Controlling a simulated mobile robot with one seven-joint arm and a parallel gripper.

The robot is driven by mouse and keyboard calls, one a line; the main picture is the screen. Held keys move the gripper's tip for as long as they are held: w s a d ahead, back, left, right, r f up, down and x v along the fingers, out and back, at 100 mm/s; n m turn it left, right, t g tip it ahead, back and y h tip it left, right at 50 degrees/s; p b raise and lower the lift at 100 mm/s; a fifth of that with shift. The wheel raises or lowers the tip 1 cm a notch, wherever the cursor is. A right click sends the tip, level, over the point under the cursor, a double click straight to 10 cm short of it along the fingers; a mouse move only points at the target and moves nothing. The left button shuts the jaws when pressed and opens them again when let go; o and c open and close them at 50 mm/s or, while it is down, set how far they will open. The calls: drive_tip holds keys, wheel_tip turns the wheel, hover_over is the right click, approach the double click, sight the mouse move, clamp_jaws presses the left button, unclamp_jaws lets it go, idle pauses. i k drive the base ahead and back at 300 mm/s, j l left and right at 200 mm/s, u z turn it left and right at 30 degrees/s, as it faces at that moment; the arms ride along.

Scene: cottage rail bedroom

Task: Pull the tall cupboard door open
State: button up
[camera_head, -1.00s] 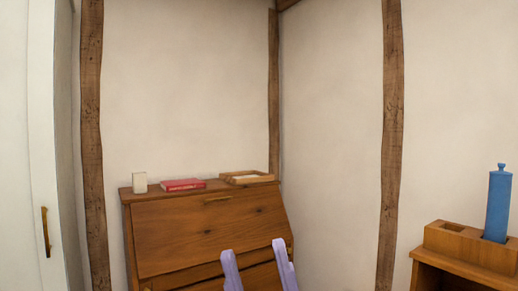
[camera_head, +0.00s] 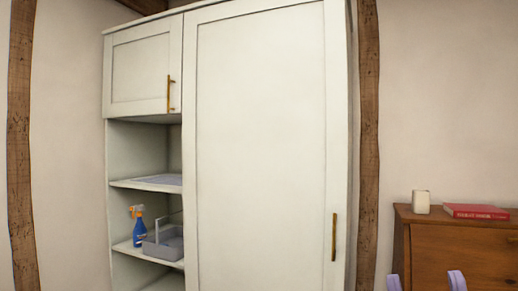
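The tall cupboard door (camera_head: 262,150) is a pale off-white panel in the middle of the head view. It looks shut against its frame. Its vertical brass handle (camera_head: 334,237) is near the door's right edge, low in the picture. My gripper (camera_head: 426,283) shows at the bottom right, with two pale lilac fingers spread apart and nothing seen between them. It is to the right of the handle, in front of the wooden bureau, and apart from the door. The rest of my gripper is below the picture.
A small upper cupboard door (camera_head: 142,68) with a brass handle is at the left, above open shelves (camera_head: 150,184). The shelves hold a blue spray bottle (camera_head: 139,228) and a grey caddy (camera_head: 164,243). A wooden bureau (camera_head: 455,250) at the right bears a red book (camera_head: 475,212) and a white block (camera_head: 421,202).

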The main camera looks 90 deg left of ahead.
sight(264, 127)
drive_tip(key=u, duration=2.6)
drive_tip(key=i+l, duration=0.4)
drive_tip(key=i+u, duration=0.05)
drive_tip(key=i, duration=0.05)
